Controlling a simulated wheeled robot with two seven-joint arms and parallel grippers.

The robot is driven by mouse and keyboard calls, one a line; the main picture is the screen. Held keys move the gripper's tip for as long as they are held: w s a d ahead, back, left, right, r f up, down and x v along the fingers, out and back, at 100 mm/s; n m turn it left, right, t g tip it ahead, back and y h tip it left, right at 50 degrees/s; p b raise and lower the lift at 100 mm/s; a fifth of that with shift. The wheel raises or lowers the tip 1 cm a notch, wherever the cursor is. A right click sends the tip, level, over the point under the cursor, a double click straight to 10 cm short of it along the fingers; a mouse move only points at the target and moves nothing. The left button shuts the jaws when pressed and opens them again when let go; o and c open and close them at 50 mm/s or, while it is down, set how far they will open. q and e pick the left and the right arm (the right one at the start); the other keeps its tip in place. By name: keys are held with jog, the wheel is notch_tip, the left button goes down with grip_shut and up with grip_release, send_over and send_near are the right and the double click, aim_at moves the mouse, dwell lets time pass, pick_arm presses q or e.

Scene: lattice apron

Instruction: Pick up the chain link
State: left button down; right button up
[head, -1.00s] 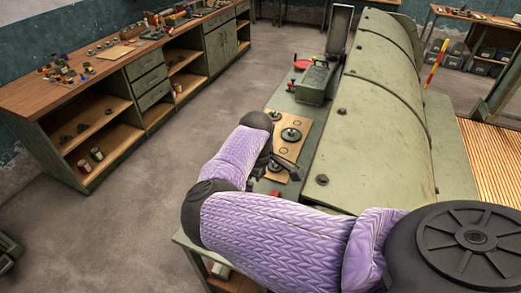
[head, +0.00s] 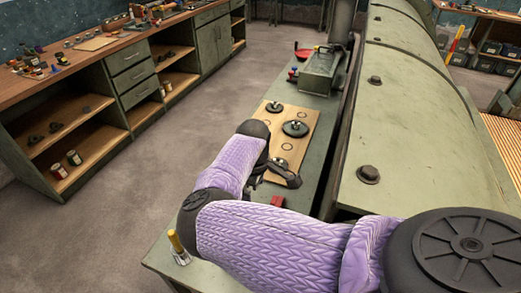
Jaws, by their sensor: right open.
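I cannot make out a chain link for certain; the small parts here are too small to name surely. My right gripper (head: 287,176) is open, at the near end of a wooden board (head: 287,143). Its fingers are dark and partly hidden by my purple-sleeved arm. The board lies on a green ledge and bears black round parts, one (head: 295,129) at the right and one (head: 274,107) at the far end, plus ring marks. I cannot tell whether the fingers touch the board. My left gripper is not in view.
A red block (head: 278,201) lies close below the gripper. A green box (head: 320,72) and a red dish (head: 303,55) stand farther along the ledge. A large green machine cover (head: 430,110) rises at the right. A yellow-handled tool (head: 176,243) stands at the ledge's near corner.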

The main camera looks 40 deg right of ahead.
notch_tip(320, 180, down, 14)
jog(key=b, duration=1)
jog(key=shift+r, duration=0.25)
notch_tip(320, 180, down, 10)
jog(key=b, duration=0.4)
jog(key=shift+d+r+b, duration=0.1)
jog(key=shift+r+b, duration=0.05)
jog(key=shift+b, duration=0.15)
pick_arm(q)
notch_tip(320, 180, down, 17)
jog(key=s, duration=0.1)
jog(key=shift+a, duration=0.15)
pick_arm(e)
jog(key=shift+r, duration=0.1)
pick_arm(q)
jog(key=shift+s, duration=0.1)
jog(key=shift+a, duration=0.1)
pick_arm(e)
grip_shut()
